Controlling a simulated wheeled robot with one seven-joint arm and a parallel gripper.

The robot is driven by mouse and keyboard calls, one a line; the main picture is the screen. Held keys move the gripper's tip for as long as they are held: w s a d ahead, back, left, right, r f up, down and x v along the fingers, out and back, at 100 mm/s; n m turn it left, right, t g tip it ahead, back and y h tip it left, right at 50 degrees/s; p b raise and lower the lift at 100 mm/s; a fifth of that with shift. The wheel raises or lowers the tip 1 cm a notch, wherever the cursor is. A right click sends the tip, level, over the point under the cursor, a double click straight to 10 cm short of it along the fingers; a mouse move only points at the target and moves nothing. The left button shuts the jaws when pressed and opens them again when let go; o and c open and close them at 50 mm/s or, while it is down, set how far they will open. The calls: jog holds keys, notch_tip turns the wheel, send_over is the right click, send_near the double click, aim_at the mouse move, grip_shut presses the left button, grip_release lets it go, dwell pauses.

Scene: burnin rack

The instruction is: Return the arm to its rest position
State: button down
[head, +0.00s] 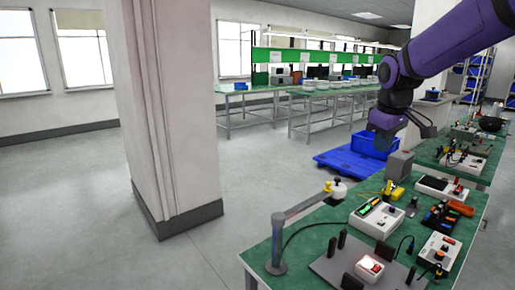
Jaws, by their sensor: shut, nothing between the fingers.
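My purple arm (455,45) reaches in from the top right of the head view and bends down at a dark wrist. My gripper (383,139) hangs at its lower end, pointing down, shut and empty. In the picture it lies in front of a blue crate, above the far part of the near green bench. It appears clear of the bench top and touches nothing that I can make out. The fingertips are small and dark, so their detail is hard to see.
The green bench (318,218) holds white test boxes (377,217), a grey post with a jointed arm (278,243), and a grey plate. A blue crate (366,145) and pallet stand on the floor behind. A pillar (170,110) stands left, with open floor around it.

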jog(key=s+r+m+t, duration=0.1)
jog(key=s+m, duration=0.5)
jog(key=s, duration=2.4)
jog(key=shift+a+t+y, duration=0.35)
jog(key=shift+t+y, duration=0.05)
jog(key=shift+t, duration=0.3)
jog(key=shift+r, duration=0.1)
